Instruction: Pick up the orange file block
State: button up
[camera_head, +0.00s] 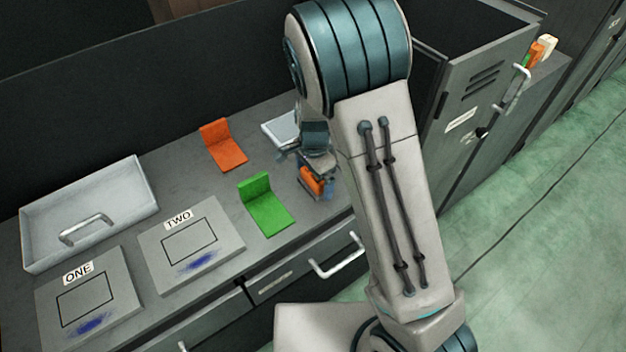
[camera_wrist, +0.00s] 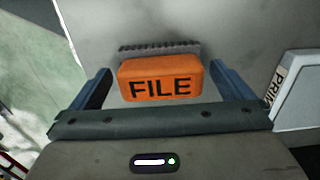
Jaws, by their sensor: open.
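The orange file block (camera_wrist: 160,80), marked FILE, stands on the grey counter with a dark bristly strip along its far side in the wrist view. In the head view the orange block (camera_head: 312,180) shows partly behind my gripper. My gripper (camera_wrist: 160,82) is open, with one blue finger on the left and one on the right of the block. A gap shows on each side, so the fingers do not appear to touch it. In the head view my gripper (camera_head: 315,185) is low over the counter, partly hidden by my arm.
A white object (camera_wrist: 298,88) lettered PRIM lies right of my gripper. A green bracket (camera_head: 266,206), an orange bracket (camera_head: 223,146), a white tray (camera_head: 130,210) and plates ONE (camera_head: 110,315) and TWO (camera_head: 225,245) occupy the counter. A cabinet (camera_head: 470,100) stands to the right.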

jog(key=c, duration=1.1)
jog(key=shift+c, duration=0.2)
jog(key=shift+r, duration=0.2)
notch_tip(320, 180, up, 4)
jog(key=shift+w+r, duration=0.1)
jog(key=w+d+r+b, duration=0.1)
jog(key=w+d+r, duration=0.1)
jog(key=d+r, duration=0.4)
jog(key=d, duration=0.5)
jog(key=shift+d+r, duration=0.25)
jog(key=shift+d, duration=0.05)
